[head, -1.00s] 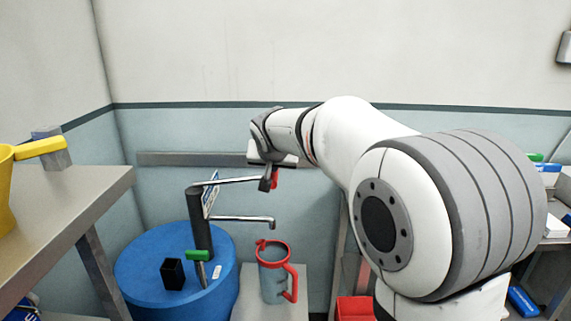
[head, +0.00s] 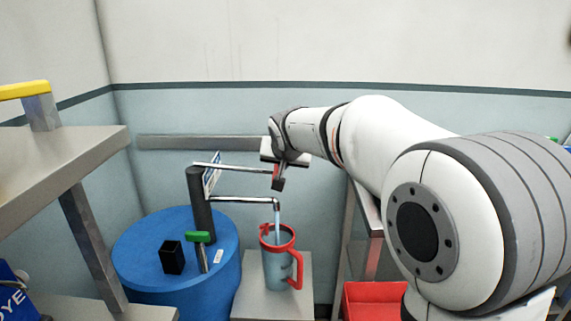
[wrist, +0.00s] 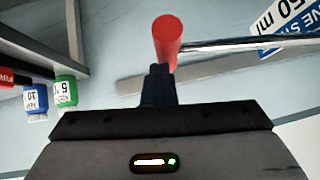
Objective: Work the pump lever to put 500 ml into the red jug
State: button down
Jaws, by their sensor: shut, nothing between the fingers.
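The pump has a dark post (head: 201,215) on a blue drum, a metal lever (head: 238,168) sloping slightly down to the right, and a spout (head: 245,199) below it. The red lever grip (wrist: 167,35) shows in the wrist view just beyond my fingertips. My gripper (head: 278,183) is shut and empty at the lever's end; its dark fingers (wrist: 158,85) seem to meet the grip, though contact is unclear. The jug (head: 278,268), grey with red rim and handle, stands upright under the spout.
The blue drum (head: 135,255) bears a black block (head: 172,258) and a green-handled valve (head: 198,237). The jug stands on a grey stand (head: 250,300). A shelf (head: 60,160) is at left, a red bin (head: 372,302) at right. A sign reading "50 ml" (wrist: 275,22) is partly visible.

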jog(key=shift+s+a+f, duration=0.1)
jog(key=shift+s+f, duration=0.05)
jog(key=shift+f, duration=0.6)
jog(key=shift+r, duration=0.1)
jog(key=s+d+r+p, duration=0.3)
jog(key=s+r, duration=0.4)
jog(key=r, duration=0.4)
jog(key=shift+r, duration=0.35)
jog(key=shift+d, duration=0.1)
jog(key=w+a+r+g+h+p, duration=0.1)
jog(key=w+a+r+g+p, duration=0.2)
jog(key=r+p, duration=0.4)
jog(key=w+a+r+g+p, duration=0.3)
jog(key=a+r+p, duration=0.2)
jog(key=p, duration=0.8)
notch_tip(320, 180, up, 3)
jog(key=shift+n+h, duration=0.3)
jog(key=shift+h, duration=0.1)
